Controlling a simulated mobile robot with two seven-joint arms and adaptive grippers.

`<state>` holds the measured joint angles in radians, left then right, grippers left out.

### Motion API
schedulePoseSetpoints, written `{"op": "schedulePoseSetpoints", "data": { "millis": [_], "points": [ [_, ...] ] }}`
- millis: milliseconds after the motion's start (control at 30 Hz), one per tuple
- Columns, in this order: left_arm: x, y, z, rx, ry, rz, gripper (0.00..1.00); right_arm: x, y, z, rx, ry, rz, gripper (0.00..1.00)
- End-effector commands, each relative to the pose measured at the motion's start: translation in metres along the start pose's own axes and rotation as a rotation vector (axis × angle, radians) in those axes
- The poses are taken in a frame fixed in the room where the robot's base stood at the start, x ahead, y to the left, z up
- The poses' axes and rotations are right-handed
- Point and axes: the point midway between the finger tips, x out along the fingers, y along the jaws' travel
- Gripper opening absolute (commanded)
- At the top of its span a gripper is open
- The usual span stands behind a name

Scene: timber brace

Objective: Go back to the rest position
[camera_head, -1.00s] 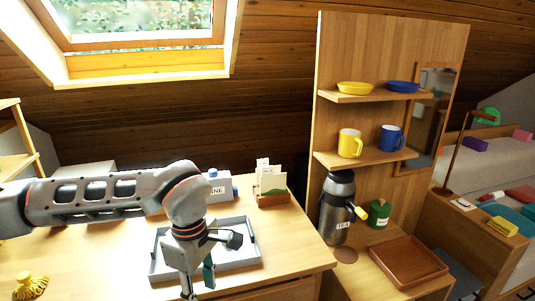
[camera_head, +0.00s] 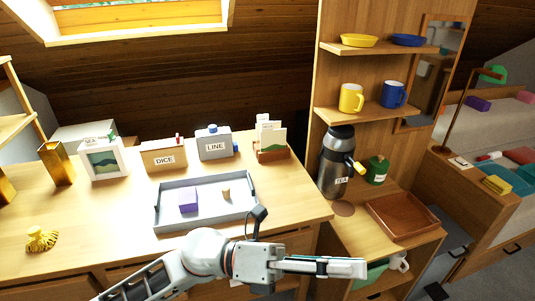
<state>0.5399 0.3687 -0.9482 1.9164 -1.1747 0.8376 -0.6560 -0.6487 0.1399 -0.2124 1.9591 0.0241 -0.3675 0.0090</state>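My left gripper (camera_head: 322,267) reaches in from the lower left, low in front of the desk's front edge, and points right. It is seen side-on, so the gap between its fingers does not show. I see nothing held in it. The grey tray (camera_head: 225,221) lies on the desk behind it, with a purple block (camera_head: 188,201) and a small tan piece (camera_head: 226,193) inside. The gripper is apart from both. My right gripper is not in view.
At right are a steel flask (camera_head: 336,165), a brown tray (camera_head: 401,215) and a shelf with mugs. The desk's left front is mostly clear.

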Motion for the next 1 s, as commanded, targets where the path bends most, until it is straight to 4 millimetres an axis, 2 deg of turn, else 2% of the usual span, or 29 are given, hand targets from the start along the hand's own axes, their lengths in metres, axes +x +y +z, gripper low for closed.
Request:
{"op": "schedulePoseSetpoints", "data": {
  "millis": [133,233,333,433,567,667,700,833,900,1000],
  "points": [
    [-0.028,0.016,0.039,-0.277,-0.342,-0.038,0.36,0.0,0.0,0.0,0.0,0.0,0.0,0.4],
    [-0.063,0.04,0.056,-0.468,-0.566,-0.051,0.36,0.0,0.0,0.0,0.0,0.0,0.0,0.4],
    [-0.108,0.072,0.06,-0.664,-0.79,-0.057,0.36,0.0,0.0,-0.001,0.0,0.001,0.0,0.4],
    [-0.16,0.109,0.045,-0.864,-1.012,-0.057,0.36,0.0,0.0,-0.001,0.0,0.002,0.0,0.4],
    [-0.226,0.154,0.002,-1.104,-1.279,-0.049,0.36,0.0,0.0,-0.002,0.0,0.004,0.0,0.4],
    [-0.271,0.18,-0.044,-1.268,-1.463,-0.04,0.36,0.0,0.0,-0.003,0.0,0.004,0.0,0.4],
    [-0.287,0.189,-0.065,-1.33,-1.533,-0.035,0.36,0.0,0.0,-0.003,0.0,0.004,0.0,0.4],
    [-0.333,0.209,-0.139,-1.514,-1.748,-0.017,0.36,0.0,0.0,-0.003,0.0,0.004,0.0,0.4],
    [-0.351,0.213,-0.177,-1.598,-1.848,-0.008,0.36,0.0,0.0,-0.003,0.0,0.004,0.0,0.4],
    [-0.371,0.215,-0.223,-1.689,-1.963,0.004,0.36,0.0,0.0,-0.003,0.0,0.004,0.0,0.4]
  ]
}}
